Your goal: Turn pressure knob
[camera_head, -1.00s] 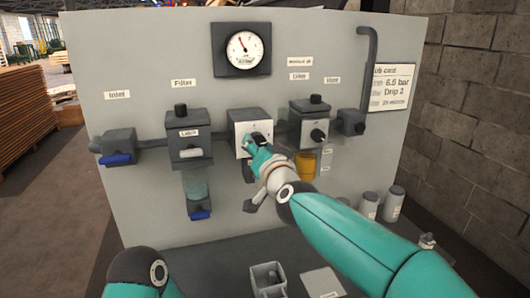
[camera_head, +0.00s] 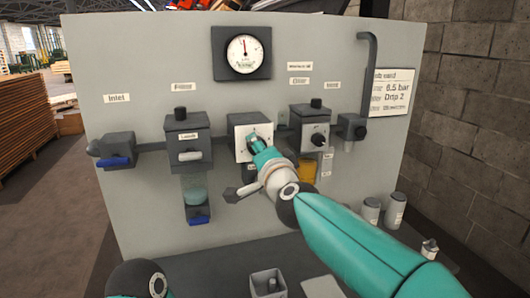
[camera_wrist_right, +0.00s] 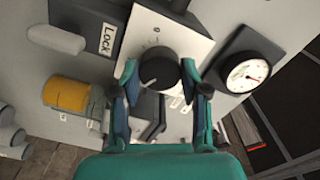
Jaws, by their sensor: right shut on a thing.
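The pressure knob (camera_wrist_right: 158,73) is dark and round with a pale index line, on the white face of the regulator block (camera_head: 240,121). In the wrist view my right gripper (camera_wrist_right: 160,80) has a finger on each side of it and is shut on it. In the head view my right gripper (camera_head: 253,140) reaches that face and hides most of the knob. The round pressure gauge (camera_head: 244,53) above has its needle nearly straight up; it also shows in the wrist view (camera_wrist_right: 248,76).
The filter (camera_head: 189,145) stands left of the regulator and the lubricator (camera_head: 313,128) right of it, with a yellow bowl (camera_wrist_right: 66,94). A blue-handled inlet valve (camera_head: 117,161) is far left. A job card (camera_head: 391,91) reads 6.5 bar. A grey open box (camera_head: 268,283) stands below.

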